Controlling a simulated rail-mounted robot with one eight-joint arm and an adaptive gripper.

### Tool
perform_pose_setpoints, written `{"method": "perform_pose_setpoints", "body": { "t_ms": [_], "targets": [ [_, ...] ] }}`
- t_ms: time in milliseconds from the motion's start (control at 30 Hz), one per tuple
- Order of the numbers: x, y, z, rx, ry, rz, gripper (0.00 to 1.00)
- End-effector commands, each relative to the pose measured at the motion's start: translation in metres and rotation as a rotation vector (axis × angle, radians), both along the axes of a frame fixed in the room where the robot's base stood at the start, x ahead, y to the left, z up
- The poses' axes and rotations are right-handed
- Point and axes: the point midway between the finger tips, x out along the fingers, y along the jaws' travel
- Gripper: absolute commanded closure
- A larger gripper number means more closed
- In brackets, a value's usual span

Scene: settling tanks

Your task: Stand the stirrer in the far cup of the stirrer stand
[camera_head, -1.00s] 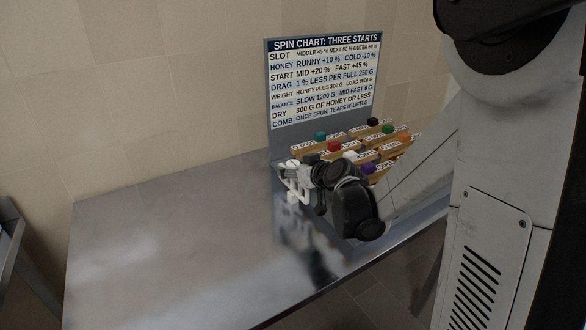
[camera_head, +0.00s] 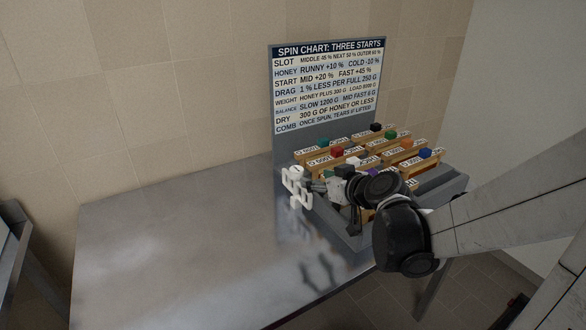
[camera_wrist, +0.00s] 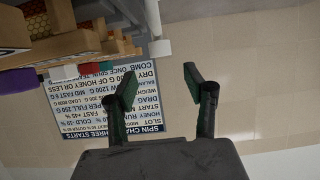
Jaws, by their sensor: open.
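A white object with several short cup-like stubs (camera_head: 297,188) stands near the left side of the grey tray; it may be the stirrer stand. A white post with a wider end (camera_wrist: 154,22) shows at the top of the wrist view, possibly part of it. I cannot make out the stirrer for certain in either view. My gripper (camera_head: 318,186) is just right of the white object in the head view, partly hidden by my wrist. In the wrist view my gripper (camera_wrist: 160,82) has its two dark green fingers apart, with nothing between them.
A grey tray (camera_head: 450,190) holds several labelled wooden frames with coloured blocks, such as a red one (camera_head: 337,151) and a blue one (camera_head: 425,153). A spin chart board (camera_head: 328,90) stands behind. The metal table (camera_head: 180,240) is clear to the left.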

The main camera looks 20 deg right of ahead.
Motion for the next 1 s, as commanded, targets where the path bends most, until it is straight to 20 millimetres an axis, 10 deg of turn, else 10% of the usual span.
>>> {"method": "perform_pose_setpoints", "body": {
  "t_ms": [600,1000],
  "targets": [
    [-0.103,0.08,0.012,0.011,0.343,0.0,0.52],
    [-0.196,0.086,0.011,-0.041,0.531,-0.144,0.52]
  ]
}}
